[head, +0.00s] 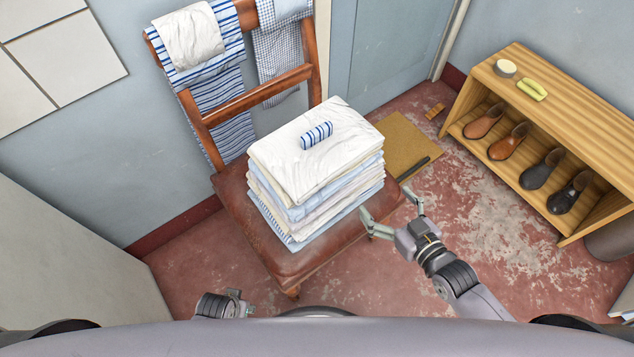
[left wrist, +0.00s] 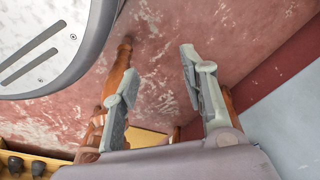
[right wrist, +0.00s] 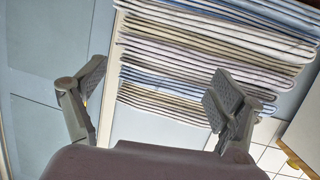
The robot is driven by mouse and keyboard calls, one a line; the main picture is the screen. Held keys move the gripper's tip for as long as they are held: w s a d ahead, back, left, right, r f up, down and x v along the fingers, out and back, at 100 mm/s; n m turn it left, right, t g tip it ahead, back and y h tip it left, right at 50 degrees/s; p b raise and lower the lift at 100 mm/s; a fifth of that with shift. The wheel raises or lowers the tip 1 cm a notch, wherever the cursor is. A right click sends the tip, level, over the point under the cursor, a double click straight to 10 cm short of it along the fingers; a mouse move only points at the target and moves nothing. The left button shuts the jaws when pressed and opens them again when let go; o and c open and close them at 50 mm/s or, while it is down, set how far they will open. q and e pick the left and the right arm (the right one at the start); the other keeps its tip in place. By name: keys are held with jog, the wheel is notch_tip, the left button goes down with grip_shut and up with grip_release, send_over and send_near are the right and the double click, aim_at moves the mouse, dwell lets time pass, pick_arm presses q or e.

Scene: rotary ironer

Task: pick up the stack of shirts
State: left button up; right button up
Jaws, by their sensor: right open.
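The stack of folded shirts (head: 318,193), white and pale blue, sits on the brown seat of a wooden chair (head: 262,240). A rolled blue-and-white striped cloth (head: 316,135) lies on top. My right gripper (head: 388,204) is open and empty, at the stack's right front side near the seat edge. In the right wrist view the layered edges of the stack (right wrist: 200,55) show beyond and between the spread fingers (right wrist: 155,82). My left gripper (head: 238,303) is low at the front, partly hidden by my body. The left wrist view shows its fingers (left wrist: 158,70) apart and empty.
Striped and checked cloths (head: 222,90) and a white cloth (head: 188,38) hang over the chair's back. A wooden shoe rack (head: 480,85) with several shoes stands at the right. A tan mat (head: 398,140) lies behind the chair. The floor between chair and rack is mostly clear.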

jog(key=s+a+r+n+t+y+b, duration=0.1)
jog(key=a+r+y, duration=0.15)
jog(key=r, duration=0.25)
jog(key=s+a+r+y+b, duration=0.1)
jog(key=a+r+b, duration=0.15)
jog(key=r, duration=0.25)
send_near(320, 136)
jog(key=x, duration=0.4)
jog(key=shift+w+a+f, duration=0.2)
jog(key=shift+w+a, duration=0.35)
jog(key=shift+w, duration=0.15)
jog(key=x, duration=0.5)
jog(key=shift+a+r, duration=0.1)
pick_arm(q)
jog(key=w+r, duration=0.4)
jog(key=r, duration=0.3)
jog(key=shift+d+t, duration=0.25)
jog(key=shift+t, duration=0.15)
pick_arm(e)
jog(key=shift+c, duration=0.2)
jog(key=c, duration=2)
jog(key=shift+w+r, duration=0.1)
jog(key=shift+r, duration=0.1)
